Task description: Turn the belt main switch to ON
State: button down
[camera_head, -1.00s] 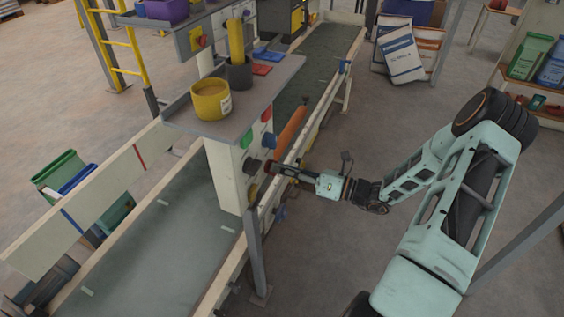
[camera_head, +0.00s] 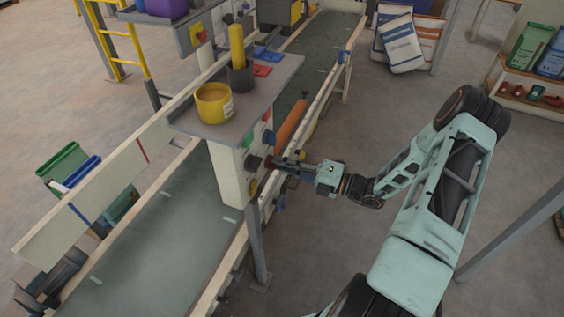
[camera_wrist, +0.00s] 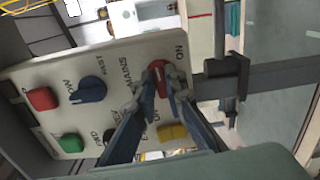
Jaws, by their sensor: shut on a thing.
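My gripper (camera_wrist: 160,94) is shut on the red knob, one finger on each side. In the head view my gripper (camera_head: 276,163) reaches the right face of the panel post (camera_head: 226,180), and the knob there is mostly hidden.
Next to the knob are a blue selector (camera_wrist: 88,90), a red button (camera_wrist: 41,99), a green button (camera_wrist: 69,143) and a yellow knob (camera_wrist: 172,132). A grey shelf with a yellow tub (camera_head: 214,104) overhangs the panel. The belt rail (camera_head: 312,110) runs close by.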

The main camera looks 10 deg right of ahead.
jog(key=shift+m, duration=0.6)
jog(key=c, duration=2)
grip_release()
jog(key=shift+d, duration=0.1)
jog(key=v, duration=1.2)
jog(key=shift+f, duration=0.1)
